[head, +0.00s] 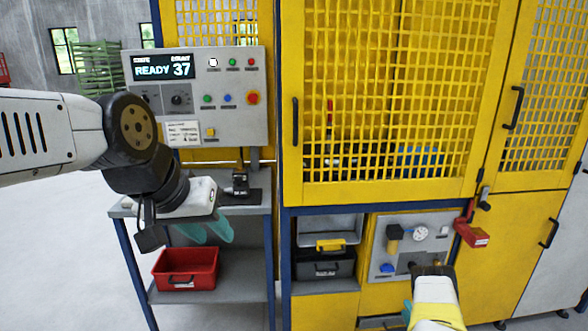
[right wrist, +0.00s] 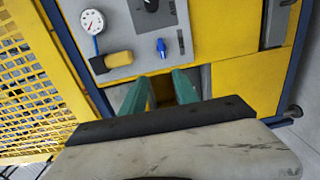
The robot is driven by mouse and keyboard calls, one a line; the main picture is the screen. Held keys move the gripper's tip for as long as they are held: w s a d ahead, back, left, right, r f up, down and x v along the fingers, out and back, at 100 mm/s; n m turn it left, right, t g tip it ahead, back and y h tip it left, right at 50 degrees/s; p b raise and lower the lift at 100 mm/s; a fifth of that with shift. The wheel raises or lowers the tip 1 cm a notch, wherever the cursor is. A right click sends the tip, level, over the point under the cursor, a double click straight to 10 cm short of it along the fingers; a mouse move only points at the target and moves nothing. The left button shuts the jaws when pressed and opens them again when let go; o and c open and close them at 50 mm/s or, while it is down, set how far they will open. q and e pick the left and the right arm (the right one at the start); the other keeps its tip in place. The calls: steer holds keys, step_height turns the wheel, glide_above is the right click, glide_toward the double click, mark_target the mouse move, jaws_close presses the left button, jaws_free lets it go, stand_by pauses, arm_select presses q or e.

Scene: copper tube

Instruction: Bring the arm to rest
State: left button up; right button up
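My left arm comes in from the left in the head view. Its left gripper (head: 212,235) points down in front of the grey side table, with two teal fingers a little apart and nothing seen between them. My right arm is at the lower right of the head view, in front of the machine's lower panel; most of its gripper is hidden there. In the right wrist view the right gripper (right wrist: 160,90) has its two teal fingers apart with no object seen between them, near the grey gauge panel (right wrist: 125,65). No copper tube can be made out.
A yellow mesh-door machine (head: 390,190) fills the right side. A control box (head: 225,110) reads READY 37. The side table (head: 250,207) bears a small dark device (head: 240,184); a red bin (head: 187,268) sits on its lower shelf. A red lock (head: 472,233) hangs by the door.

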steer(key=w+d+r+m+g+h, duration=0.1)
steer(key=w+d+r+m+h, duration=0.15)
steer(key=w+r, duration=0.6)
steer(key=w+d+r+m+g+h, duration=0.1)
steer(key=w+d+r+m+h, duration=0.25)
steer(key=r, duration=0.85)
steer(key=a+r+m+g+y, duration=0.1)
steer(key=a+r+m+g, duration=0.15)
steer(key=r, duration=0.75)
steer(key=a+r+m+g+y, duration=0.1)
steer(key=a+r+m, duration=0.3)
steer(key=r, duration=0.6)
steer(key=s+a+r+m+g+y, duration=0.3)
steer(key=s+a+r+m, duration=0.1)
steer(key=s+a+r, duration=1.2)
steer(key=s+a+g+y, duration=0.1)
steer(key=s+a, duration=0.4)
steer(key=s, duration=0.7)
steer(key=s+a+m+g+y, duration=0.1)
steer(key=s+a, duration=0.4)
steer(key=s, duration=0.7)
steer(key=shift+s+f+g, duration=0.25)
steer(key=shift+s+g, duration=0.15)
steer(key=shift+g, duration=0.15)
